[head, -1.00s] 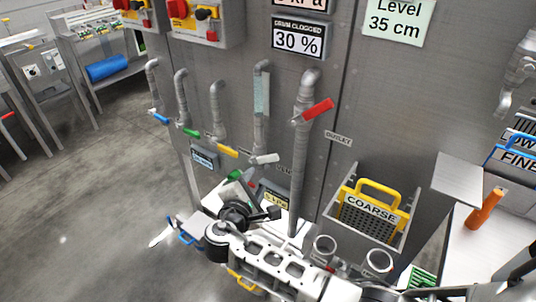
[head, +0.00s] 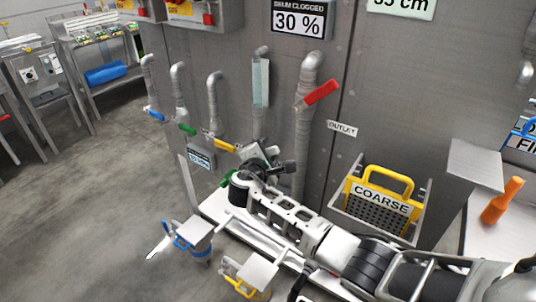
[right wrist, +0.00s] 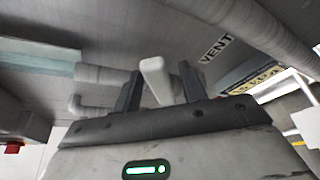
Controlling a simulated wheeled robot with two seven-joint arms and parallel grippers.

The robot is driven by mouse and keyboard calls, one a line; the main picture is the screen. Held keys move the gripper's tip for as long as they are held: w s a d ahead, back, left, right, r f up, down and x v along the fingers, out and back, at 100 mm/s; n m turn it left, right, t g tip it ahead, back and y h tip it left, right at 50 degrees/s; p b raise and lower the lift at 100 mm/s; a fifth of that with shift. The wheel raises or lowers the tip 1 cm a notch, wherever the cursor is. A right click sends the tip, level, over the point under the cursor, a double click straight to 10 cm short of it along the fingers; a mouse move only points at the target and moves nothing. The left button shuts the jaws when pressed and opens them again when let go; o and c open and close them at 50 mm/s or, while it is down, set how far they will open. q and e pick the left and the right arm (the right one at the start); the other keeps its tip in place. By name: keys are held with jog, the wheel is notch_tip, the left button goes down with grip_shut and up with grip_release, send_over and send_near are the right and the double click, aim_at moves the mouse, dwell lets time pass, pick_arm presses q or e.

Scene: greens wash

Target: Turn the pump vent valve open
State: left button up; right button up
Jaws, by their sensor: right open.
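The vent valve has a white lever handle (right wrist: 157,80), seen in the right wrist view beside a VENT label (right wrist: 216,47). My right gripper (right wrist: 160,74) is open, with one finger on each side of the white handle and gaps left between. In the head view my right gripper (head: 262,160) is at the lower end of the pipe with the pale sight tube (head: 261,83), and it hides the white handle there. My left gripper is not in view.
Other handles hang close by: red (head: 317,95), yellow (head: 220,145), green (head: 187,129) and blue (head: 154,115). A COARSE basket (head: 378,205) with a yellow handle is at the right. Blue-handled (head: 188,240) and yellow-handled (head: 247,280) items are below the arm.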

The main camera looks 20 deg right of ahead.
jog(key=shift+c, duration=0.3)
grip_shut()
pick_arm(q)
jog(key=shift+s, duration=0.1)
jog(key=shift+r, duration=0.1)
pick_arm(e)
jog(key=shift+r, duration=0.1)
